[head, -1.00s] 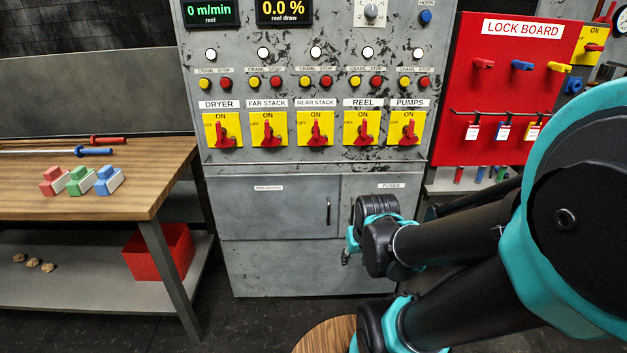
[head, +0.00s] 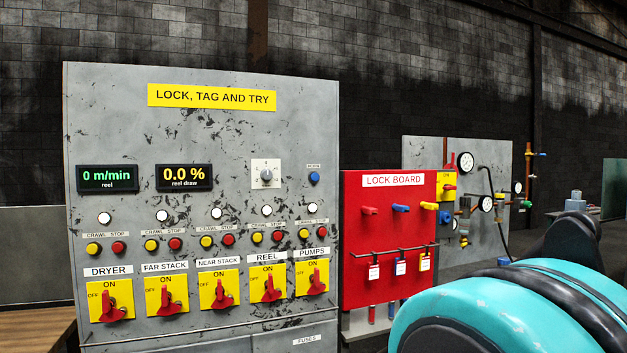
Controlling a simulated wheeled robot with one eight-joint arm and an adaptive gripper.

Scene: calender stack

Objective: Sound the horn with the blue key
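The blue round key (head: 314,177) sits at the upper right of the grey control panel (head: 200,128), under a small label that is too small to read clearly in the current head view. Nothing covers it. My gripper is not in the head view. Only a teal and black part of my arm shows at the lower right, well away from the blue key.
A grey dial (head: 266,175) is left of the key. White lamps, yellow and red buttons and several red-handled switches (head: 219,291) lie below. The red lock board (head: 390,240) stands to the right, with a gauge panel (head: 420,152) behind it.

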